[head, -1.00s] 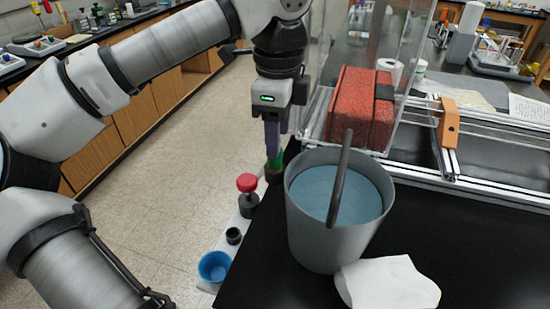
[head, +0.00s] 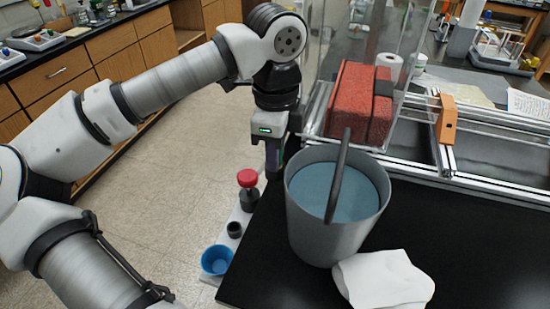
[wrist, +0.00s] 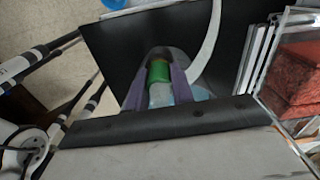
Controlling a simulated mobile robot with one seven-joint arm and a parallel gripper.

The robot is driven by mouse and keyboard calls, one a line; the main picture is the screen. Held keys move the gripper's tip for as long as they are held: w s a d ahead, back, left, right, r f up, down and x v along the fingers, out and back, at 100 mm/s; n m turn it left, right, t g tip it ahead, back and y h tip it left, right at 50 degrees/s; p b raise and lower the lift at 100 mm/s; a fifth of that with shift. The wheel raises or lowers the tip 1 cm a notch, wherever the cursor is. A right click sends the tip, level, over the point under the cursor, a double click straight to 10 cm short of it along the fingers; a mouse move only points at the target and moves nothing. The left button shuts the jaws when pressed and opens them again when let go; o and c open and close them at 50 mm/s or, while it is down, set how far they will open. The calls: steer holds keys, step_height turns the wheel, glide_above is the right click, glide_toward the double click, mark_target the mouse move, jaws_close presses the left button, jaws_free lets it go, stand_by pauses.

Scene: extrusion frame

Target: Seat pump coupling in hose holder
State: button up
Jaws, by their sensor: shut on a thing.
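My gripper (head: 273,160) points down beside the left side of the grey bucket, above the black table's left edge. In the wrist view its purple fingers (wrist: 160,92) are shut on a small piece with a green band (wrist: 158,71) and a pale, clear part, which I take as the pump coupling. In the head view the fingers mostly hide it. A white strip (head: 222,262) along the table's left edge carries a dark ring-shaped holder (head: 235,229). I cannot tell for sure that this ring is the hose holder. The gripper is up and right of it in the picture.
A red-capped dark piece (head: 248,190) stands on the strip close to my gripper, and a blue cup (head: 216,260) is at its near end. The grey bucket (head: 325,225) is close on the right.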

steer(key=shift+r, duration=0.15)
jaws_close()
step_height(320, 180, up, 20)
steer(key=p, duration=0.1)
